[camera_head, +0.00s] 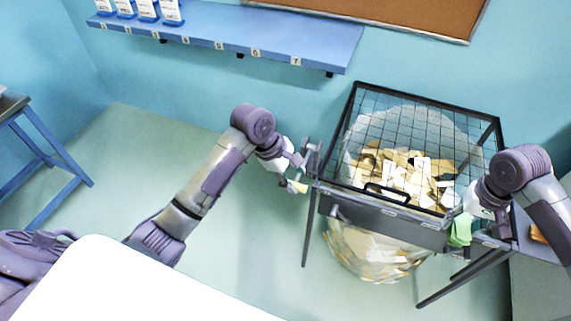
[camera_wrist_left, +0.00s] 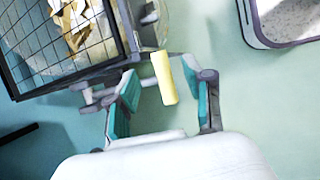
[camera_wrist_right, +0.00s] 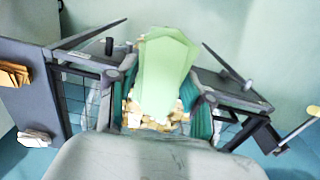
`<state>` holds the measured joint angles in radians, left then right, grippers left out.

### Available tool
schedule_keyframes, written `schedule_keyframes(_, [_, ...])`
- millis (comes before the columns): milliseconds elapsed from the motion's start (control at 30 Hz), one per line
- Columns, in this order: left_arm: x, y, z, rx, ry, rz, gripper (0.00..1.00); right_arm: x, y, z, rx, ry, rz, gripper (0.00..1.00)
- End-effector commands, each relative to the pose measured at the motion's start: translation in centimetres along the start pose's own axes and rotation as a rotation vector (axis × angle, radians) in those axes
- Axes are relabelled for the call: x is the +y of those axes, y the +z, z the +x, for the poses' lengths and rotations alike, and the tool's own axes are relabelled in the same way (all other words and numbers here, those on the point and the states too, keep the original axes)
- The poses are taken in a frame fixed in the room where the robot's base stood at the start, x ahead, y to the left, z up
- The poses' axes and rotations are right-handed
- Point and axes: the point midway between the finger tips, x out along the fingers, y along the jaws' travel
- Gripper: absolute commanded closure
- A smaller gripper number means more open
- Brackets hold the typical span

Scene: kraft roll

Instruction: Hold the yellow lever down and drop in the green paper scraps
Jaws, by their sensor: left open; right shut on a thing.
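The yellow lever (camera_head: 298,187) sticks out at the left side of the black-framed bin (camera_head: 413,222). In the left wrist view the lever (camera_wrist_left: 164,78) lies between the spread fingers of my left gripper (camera_wrist_left: 160,92); I cannot tell whether they touch it. My right gripper (camera_head: 464,226) is shut on the green paper scraps (camera_head: 460,231) at the bin's front right corner. The scraps look like a stack of flat sheets (camera_wrist_right: 163,72) in the right wrist view. The mesh lid (camera_head: 405,135) with its black handle lies across the bin's top.
A clear bag of brown and white scraps (camera_head: 375,253) hangs in the bin frame. A side shelf at the right (camera_wrist_right: 35,85) holds brown scraps (camera_wrist_right: 14,74) and white scraps (camera_wrist_right: 34,139). A blue wall shelf (camera_head: 230,30) is at the back. Open floor lies left of the bin.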

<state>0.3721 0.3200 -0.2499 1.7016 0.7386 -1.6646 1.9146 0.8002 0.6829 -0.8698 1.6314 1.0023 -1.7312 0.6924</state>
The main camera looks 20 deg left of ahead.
Motion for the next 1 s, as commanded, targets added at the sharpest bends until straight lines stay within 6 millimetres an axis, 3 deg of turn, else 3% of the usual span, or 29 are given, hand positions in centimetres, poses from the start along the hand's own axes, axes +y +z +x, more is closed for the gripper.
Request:
schedule_keyframes(100, [-0.1,0.0,2.0,0.001,-0.002,0.0,0.48,0.0,0.0,0.0,0.0,0.0,0.0,0.83])
schedule_keyframes(300, [0.0,0.0,3.9,0.001,-0.001,0.0,0.48,0.0,0.0,0.0,0.0,0.0,0.0,0.83])
schedule_keyframes(667, [0.0,0.0,4.3,0.001,0.001,0.001,0.48,0.0,0.0,0.0,0.0,0.0,0.0,0.83])
schedule_keyframes(900, [0.0,0.0,4.3,0.001,0.001,0.001,0.88,0.0,0.0,0.0,0.0,0.0,0.0,0.83])
schedule_keyframes(1000, [0.0,0.0,4.3,0.001,0.001,0.001,1.0,0.0,0.0,0.0,0.0,0.0,0.0,0.83])
